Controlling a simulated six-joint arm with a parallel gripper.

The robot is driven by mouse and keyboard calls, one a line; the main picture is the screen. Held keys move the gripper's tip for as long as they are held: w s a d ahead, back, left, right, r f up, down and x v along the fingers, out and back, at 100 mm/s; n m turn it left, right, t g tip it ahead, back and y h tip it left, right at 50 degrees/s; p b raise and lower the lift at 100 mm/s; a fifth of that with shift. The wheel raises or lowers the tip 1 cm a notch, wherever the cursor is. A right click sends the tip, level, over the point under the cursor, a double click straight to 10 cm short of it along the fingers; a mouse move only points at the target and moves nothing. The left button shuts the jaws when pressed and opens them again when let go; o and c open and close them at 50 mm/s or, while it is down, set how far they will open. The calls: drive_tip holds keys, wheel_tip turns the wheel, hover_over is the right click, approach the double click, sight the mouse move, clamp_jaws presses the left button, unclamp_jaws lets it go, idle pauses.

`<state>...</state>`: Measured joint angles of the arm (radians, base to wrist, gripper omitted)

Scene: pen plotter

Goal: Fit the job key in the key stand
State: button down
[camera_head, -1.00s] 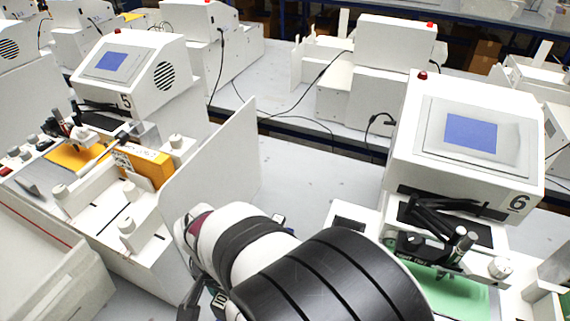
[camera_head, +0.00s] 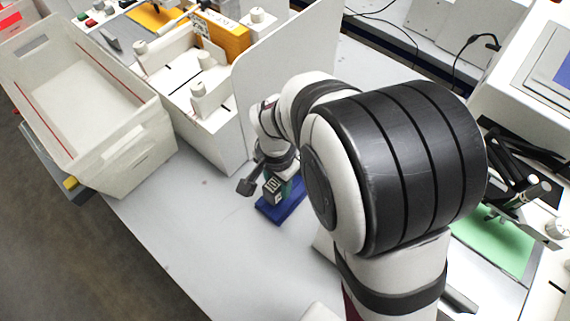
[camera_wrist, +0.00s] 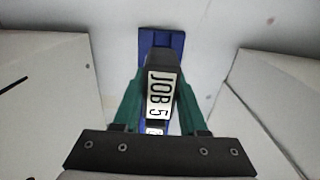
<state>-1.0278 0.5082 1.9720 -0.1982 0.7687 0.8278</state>
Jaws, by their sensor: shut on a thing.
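My gripper (camera_wrist: 160,92) is shut on the job key (camera_wrist: 160,85), a dark block with a white label reading "JOB 5", held between green fingers in the wrist view. In the head view the key (camera_head: 272,187) shows below my wrist. The blue key stand (camera_head: 284,208) lies on the grey table under the key; in the wrist view its far part (camera_wrist: 162,40) shows beyond the key, with a little blue below the label. The key hides the middle of the stand. I cannot tell whether the key touches it.
A white panel (camera_head: 285,75) and the station with an orange block (camera_head: 225,38) stand at the left of the arm. A white bin (camera_head: 85,95) is at the far left. A plotter with a green sheet (camera_head: 495,242) stands at right. The table's front (camera_head: 185,230) is clear.

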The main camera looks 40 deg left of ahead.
drive_tip(key=shift+f, duration=1.6)
drive_tip(key=shift+c, duration=1.8)
unclamp_jaws()
wheel_tip(320, 180, up, 16)
